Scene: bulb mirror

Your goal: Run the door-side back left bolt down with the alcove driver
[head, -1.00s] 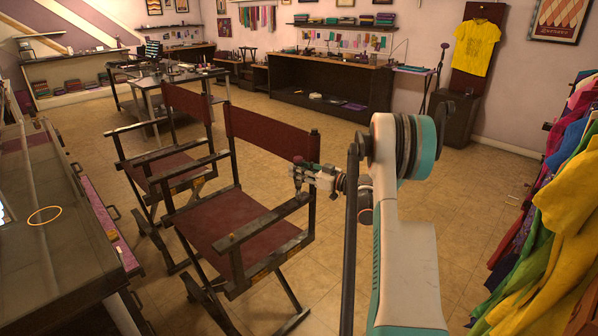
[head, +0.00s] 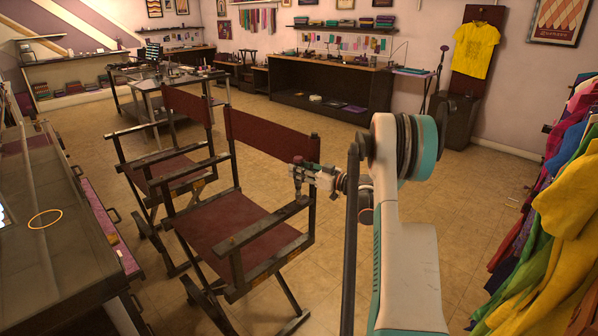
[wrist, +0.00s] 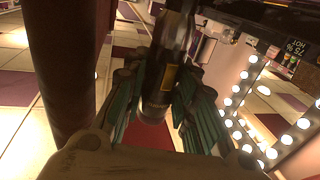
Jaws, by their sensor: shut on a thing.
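My gripper (head: 304,172) is shut on the driver at the back end of the near director chair's right armrest. The driver (head: 298,188) stands roughly upright, its lower end at or just above the armrest (head: 262,222); I cannot tell whether it touches. In the wrist view the driver (wrist: 168,80) is a dark cylinder with a yellow-edged label, between the teal-sided fingers of my gripper (wrist: 165,105). No bolt can be made out under the driver; its lower end and my gripper may hide it.
The near chair (head: 222,220) has a dark red seat and back. A second chair (head: 165,160) stands behind it to the left. A counter with drawers (head: 60,250) runs along the left edge. Bright clothes (head: 570,190) hang at the right. The tiled floor between is open.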

